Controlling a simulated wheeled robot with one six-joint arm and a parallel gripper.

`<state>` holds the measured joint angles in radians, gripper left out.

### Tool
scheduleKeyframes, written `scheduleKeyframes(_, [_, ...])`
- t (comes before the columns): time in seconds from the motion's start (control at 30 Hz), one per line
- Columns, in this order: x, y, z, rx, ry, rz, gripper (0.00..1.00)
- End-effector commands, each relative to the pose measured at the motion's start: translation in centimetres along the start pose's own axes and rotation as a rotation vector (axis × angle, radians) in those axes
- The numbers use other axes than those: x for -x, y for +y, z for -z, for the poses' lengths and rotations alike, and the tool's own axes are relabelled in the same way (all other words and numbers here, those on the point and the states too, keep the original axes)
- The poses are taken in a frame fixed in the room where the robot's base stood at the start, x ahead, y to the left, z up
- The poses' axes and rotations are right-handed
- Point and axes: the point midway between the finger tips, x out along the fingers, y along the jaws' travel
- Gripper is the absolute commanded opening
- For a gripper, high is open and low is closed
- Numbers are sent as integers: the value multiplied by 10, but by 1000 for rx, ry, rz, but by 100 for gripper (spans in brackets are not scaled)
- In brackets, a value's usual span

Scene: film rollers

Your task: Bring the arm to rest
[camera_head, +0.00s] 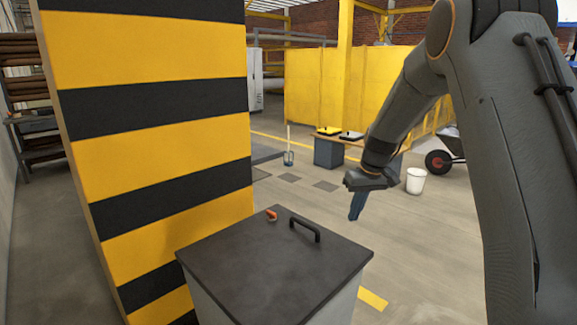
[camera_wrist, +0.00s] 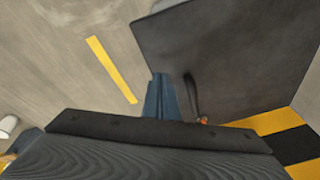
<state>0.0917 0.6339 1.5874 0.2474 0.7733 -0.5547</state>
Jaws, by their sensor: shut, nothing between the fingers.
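My arm (camera_head: 408,100) reaches in from the right in the head view, bent at the elbow with its forearm sloping down to the left. My gripper (camera_head: 355,212) hangs at its end, pointing down, with blue fingers shut and nothing between them. It is in the air to the right of a dark-topped cabinet (camera_head: 262,268). In the wrist view the shut fingers (camera_wrist: 160,88) show in front of the dark lid (camera_wrist: 235,50).
The cabinet lid bears a black handle (camera_head: 305,229) and a small orange item (camera_head: 271,215). A yellow-and-black striped pillar (camera_head: 155,130) stands close on the left. A white bucket (camera_head: 416,181), a low table (camera_head: 335,139) and a wheelbarrow (camera_head: 446,155) stand farther back. Open floor lies right of the cabinet.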

Motion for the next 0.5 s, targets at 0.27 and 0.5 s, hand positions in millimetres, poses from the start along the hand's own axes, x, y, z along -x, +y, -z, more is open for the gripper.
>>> scheduleKeyframes(0.27, [40,-65,-140,-141,-97,-51,0])
scheduleKeyframes(0.5, [58,-110,-269,-246,-161,-99,0])
